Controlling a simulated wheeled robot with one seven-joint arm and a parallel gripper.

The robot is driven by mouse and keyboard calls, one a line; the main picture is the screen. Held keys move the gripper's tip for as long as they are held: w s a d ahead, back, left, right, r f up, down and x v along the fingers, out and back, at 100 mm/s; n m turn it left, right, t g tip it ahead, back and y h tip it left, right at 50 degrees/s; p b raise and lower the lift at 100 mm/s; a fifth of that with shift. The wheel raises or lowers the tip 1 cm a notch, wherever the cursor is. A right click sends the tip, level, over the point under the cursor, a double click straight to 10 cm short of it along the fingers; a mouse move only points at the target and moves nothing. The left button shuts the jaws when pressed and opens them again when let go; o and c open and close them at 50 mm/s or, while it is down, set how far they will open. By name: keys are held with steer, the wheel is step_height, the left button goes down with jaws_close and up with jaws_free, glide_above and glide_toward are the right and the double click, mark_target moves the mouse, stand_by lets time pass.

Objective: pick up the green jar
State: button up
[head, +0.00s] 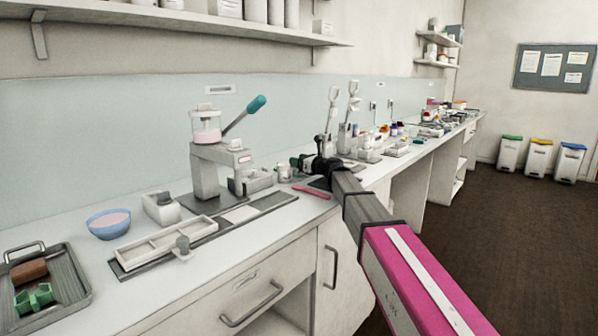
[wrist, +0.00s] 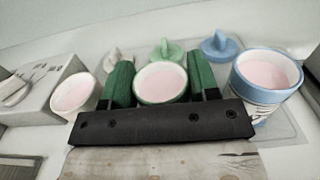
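In the wrist view, a small jar with a green rim (wrist: 160,84) and pale pink cream inside stands between the two green fingers of my gripper (wrist: 161,75). One finger is on each side, very close to its wall. I cannot tell whether they press on it or stand just clear. The jar's lower part is hidden behind my gripper's dark palm. In the head view, my gripper (head: 301,165) is low over the bench, and the jar is too small to make out clearly there.
In the wrist view, a white jar (wrist: 74,93) stands left and a blue jar (wrist: 251,89) close right. Green (wrist: 166,50), blue (wrist: 220,45) and whitish (wrist: 118,60) lids lie behind. A grey-white box (wrist: 38,88) is farther left. In the head view, a press (head: 207,165) stands left of my gripper.

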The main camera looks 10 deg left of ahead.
steer(key=c, duration=0.3)
step_height(320, 180, up, 10)
stand_by(0.6)
